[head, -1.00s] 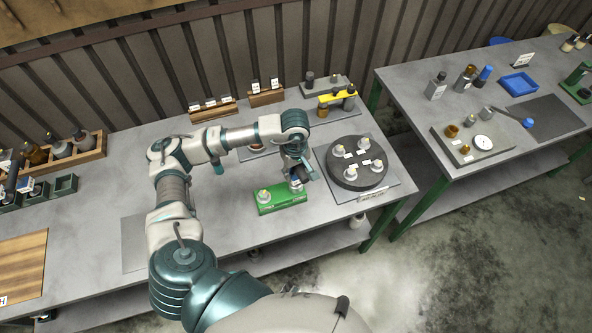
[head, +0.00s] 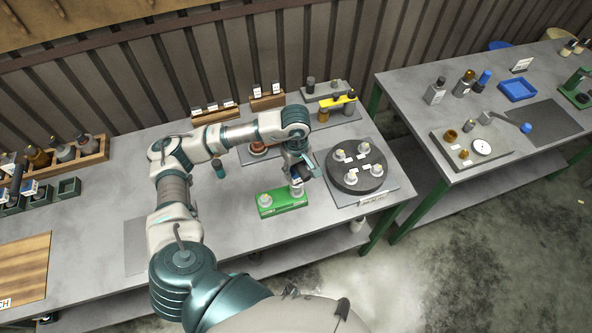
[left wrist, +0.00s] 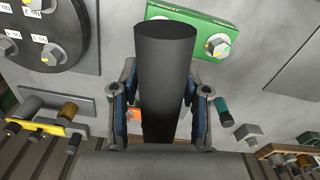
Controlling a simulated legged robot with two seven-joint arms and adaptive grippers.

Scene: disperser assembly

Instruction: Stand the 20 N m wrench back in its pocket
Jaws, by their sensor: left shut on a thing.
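My left gripper (head: 300,179) is shut on a dark grey cylinder (left wrist: 165,70), which shows between the two fingers in the left wrist view. It looks like the wrench's body; no 20 N m marking is readable. The gripper is over the right end of a green block (head: 282,209). A pale fitting (head: 265,200) stands on the block's left end; another is partly hidden below the gripper. The block (left wrist: 180,13) also shows in the left wrist view with a hex-headed fitting (left wrist: 218,45). I cannot identify the wrench's pocket. My right gripper is not in view.
A round dark turntable (head: 357,177) with several fittings stands just right of the gripper. A yellow-topped holder (head: 338,100) is behind. A teal-handled tool (head: 219,168) stands to the left. Wooden racks (head: 215,113) line the back.

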